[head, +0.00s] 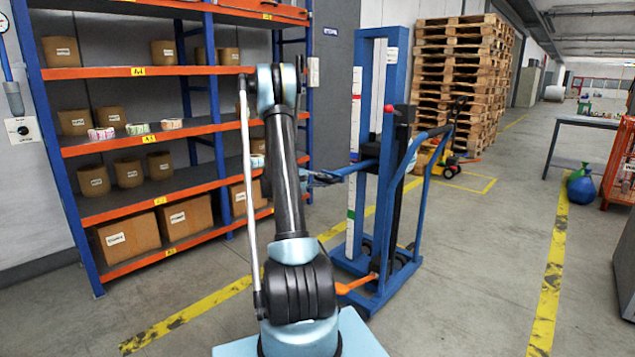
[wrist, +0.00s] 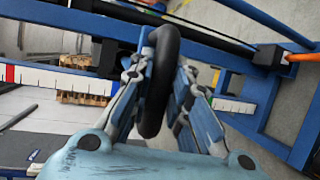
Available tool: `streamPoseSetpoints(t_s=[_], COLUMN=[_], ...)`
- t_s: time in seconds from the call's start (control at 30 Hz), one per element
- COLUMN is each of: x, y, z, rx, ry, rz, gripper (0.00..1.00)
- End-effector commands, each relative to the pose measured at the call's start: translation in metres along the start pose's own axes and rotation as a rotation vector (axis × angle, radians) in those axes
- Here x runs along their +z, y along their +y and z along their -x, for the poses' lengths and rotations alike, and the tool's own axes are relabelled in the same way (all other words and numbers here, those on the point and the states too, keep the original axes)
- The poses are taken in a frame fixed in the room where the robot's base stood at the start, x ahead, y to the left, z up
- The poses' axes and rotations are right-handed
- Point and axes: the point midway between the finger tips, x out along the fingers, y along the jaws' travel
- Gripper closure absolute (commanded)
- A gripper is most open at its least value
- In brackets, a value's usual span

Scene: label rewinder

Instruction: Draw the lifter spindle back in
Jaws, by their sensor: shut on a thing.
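The blue lifter (head: 366,120) stands upright just right of my arm, with a black column and a pale ruled strip on its mast. My gripper is at the bar's left end in the head view, small and partly hidden by my arm. In the wrist view my gripper (wrist: 158,72) has its two fingers on either side of a thick black ring-shaped part (wrist: 157,90), shut on it. How this ring joins the spindle is hidden.
An orange and blue shelf rack (head: 140,140) with boxes and rolls stands left of my arm. Stacked pallets (head: 460,85) and a pallet truck (head: 452,155) stand behind the lifter. An orange lever (head: 357,284) juts left low on the lifter. The floor right of it is clear.

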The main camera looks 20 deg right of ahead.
Motion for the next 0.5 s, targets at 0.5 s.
streamPoseSetpoints(t_s=[0.5], x=[0.0050], y=[-0.0032], z=[-0.0002], rx=[-0.007], ry=[-0.008], rz=[-0.003], gripper=[0.62])
